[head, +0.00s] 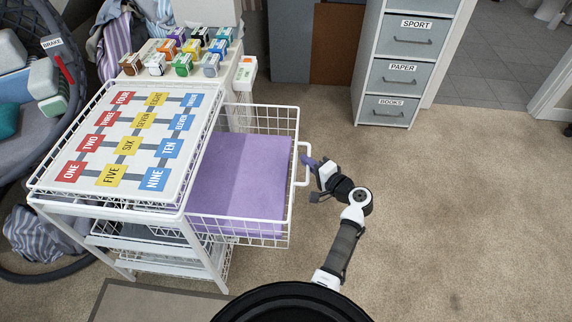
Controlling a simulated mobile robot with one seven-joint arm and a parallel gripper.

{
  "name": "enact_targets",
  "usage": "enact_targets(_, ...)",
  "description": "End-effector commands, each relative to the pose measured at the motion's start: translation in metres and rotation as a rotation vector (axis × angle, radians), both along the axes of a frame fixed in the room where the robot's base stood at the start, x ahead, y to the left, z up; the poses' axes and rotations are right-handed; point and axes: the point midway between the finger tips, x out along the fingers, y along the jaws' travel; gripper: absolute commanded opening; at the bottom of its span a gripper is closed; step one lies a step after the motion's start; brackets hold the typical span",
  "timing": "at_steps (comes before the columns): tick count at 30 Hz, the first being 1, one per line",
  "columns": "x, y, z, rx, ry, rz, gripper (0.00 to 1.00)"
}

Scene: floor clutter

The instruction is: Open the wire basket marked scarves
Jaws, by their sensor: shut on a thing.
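A white wire basket (293,128) is slid out to the right from a white wire-basket stand (190,232). A flat purple layer (240,175) covers its inside. No scarves label can be read on it from here. Its white loop handle (306,178) is on the outer right side. My gripper (309,162) is at this handle, reaching in from the right, and is shut on it. The fingertips are small here and partly hidden by the gripper body.
A board of numbered coloured cards (125,138) lies on top of the stand, with several small coloured boxes (183,65) behind. A drawer cabinet (388,110) stands at the back. The carpet (460,200) right of my arm is clear.

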Motion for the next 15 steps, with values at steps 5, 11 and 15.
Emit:
enact_targets(5,-0.001,-0.019,-0.001,0.0,0.001,0.0,0.0)
enact_targets(11,-0.001,-0.025,-0.001,0.0,0.002,0.002,0.0)
enact_targets(15,-0.001,-0.025,-0.001,0.0,0.002,0.002,0.0)
